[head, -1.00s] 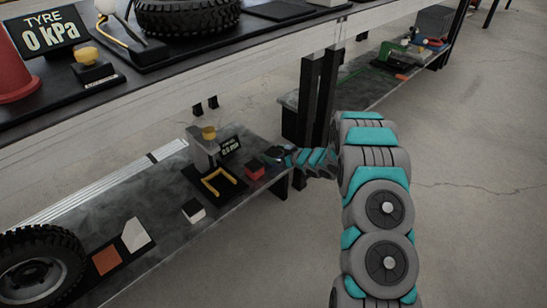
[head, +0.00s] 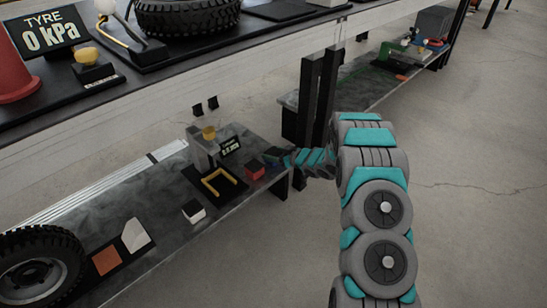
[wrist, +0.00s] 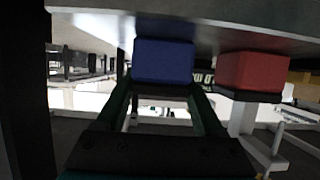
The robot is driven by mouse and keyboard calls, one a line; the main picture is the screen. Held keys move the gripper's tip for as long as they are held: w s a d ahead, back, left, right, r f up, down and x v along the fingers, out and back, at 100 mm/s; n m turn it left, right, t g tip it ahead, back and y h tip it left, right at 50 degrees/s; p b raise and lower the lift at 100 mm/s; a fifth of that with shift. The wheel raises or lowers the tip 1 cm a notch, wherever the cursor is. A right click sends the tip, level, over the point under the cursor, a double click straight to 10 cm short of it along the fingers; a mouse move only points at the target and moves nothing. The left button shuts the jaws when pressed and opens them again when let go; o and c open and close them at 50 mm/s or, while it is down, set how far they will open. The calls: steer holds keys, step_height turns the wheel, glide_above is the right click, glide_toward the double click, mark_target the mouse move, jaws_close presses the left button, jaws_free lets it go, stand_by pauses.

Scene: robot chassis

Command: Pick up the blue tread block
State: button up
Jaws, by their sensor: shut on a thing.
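The blue tread block (wrist: 163,61) shows in the wrist view at the top middle, between the two green fingers of my gripper (wrist: 162,84). My gripper is shut on it. The wrist picture looks upside down, with the shelf surface along its top. I cannot tell whether the block touches the shelf or is just clear of it. In the head view my gripper (head: 273,156) is at the far right end of the lower shelf, small and dark. The blue block cannot be made out clearly there.
A red block (head: 254,170) stands close beside my gripper; it also shows in the wrist view (wrist: 252,72). A white-topped block (head: 193,210) and a yellow U-shaped piece (head: 222,184) are nearby on the lower shelf (head: 165,232). Black posts (head: 318,95) stand just behind. Open floor lies to the right.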

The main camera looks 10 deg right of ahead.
steer(key=shift+c, duration=0.8)
steer(key=shift+r, duration=0.15)
